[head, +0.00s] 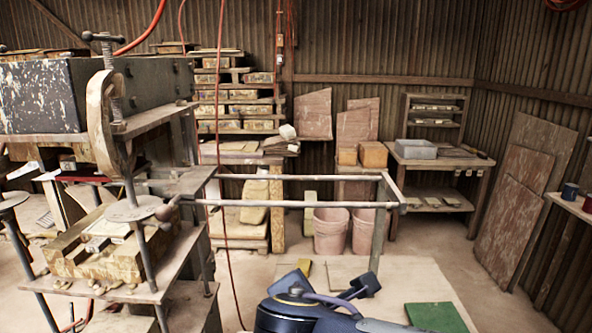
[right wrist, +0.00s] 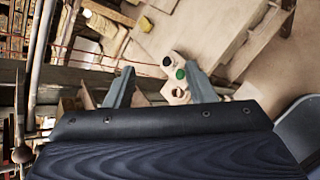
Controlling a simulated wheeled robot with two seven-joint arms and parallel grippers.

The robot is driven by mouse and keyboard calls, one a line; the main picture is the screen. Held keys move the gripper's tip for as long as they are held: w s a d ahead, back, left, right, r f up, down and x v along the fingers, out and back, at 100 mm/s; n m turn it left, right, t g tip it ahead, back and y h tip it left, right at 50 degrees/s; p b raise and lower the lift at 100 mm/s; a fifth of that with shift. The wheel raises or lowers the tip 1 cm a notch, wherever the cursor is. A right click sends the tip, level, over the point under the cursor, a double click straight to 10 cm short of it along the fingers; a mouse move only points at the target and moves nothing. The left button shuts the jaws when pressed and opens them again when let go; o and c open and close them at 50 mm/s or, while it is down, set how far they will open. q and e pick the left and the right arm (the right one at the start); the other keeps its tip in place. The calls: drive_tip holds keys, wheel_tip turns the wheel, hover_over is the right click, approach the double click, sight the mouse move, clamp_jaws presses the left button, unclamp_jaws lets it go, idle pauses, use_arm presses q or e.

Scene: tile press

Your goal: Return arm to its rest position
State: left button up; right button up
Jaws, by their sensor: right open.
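My right arm comes up from the bottom edge of the head view, with its dark blue links right of the bottom middle. In the right wrist view my right gripper (right wrist: 160,88) has its two grey fingers wide apart, with nothing between them. My left gripper is in neither view. The press (head: 105,130), with its screw clamp, dark block and round plates, stands at the left of the head view, apart from my right arm.
A metal rail frame (head: 290,203) stretches from the press across the middle, ahead of my arm. A green mat (head: 436,317) lies at lower right. Pink bins (head: 331,230), a workbench (head: 441,163) and leaning boards (head: 520,190) stand farther back. Open floor lies at right.

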drive_tip(key=s+d+f+m+g, duration=0.2)
drive_tip(key=d+f+m, duration=0.15)
drive_tip(key=d, duration=0.25)
drive_tip(key=s+d+f+m+g, duration=0.2)
drive_tip(key=d+f+m, duration=0.15)
drive_tip(key=d, duration=0.35)
drive_tip(key=s+d+f+m+y, duration=0.2)
drive_tip(key=s+m, duration=0.4)
drive_tip(key=m, duration=0.3)
drive_tip(key=s+d+f+m+g+y, duration=0.1)
drive_tip(key=s+d+f+m+y, duration=0.2)
drive_tip(key=s+f+m, duration=0.2)
drive_tip(key=shift+s+m+y, duration=0.4)
drive_tip(key=shift+s+m, duration=0.8)
drive_tip(key=shift+m, duration=1.2)
drive_tip(key=shift+d, duration=0.1)
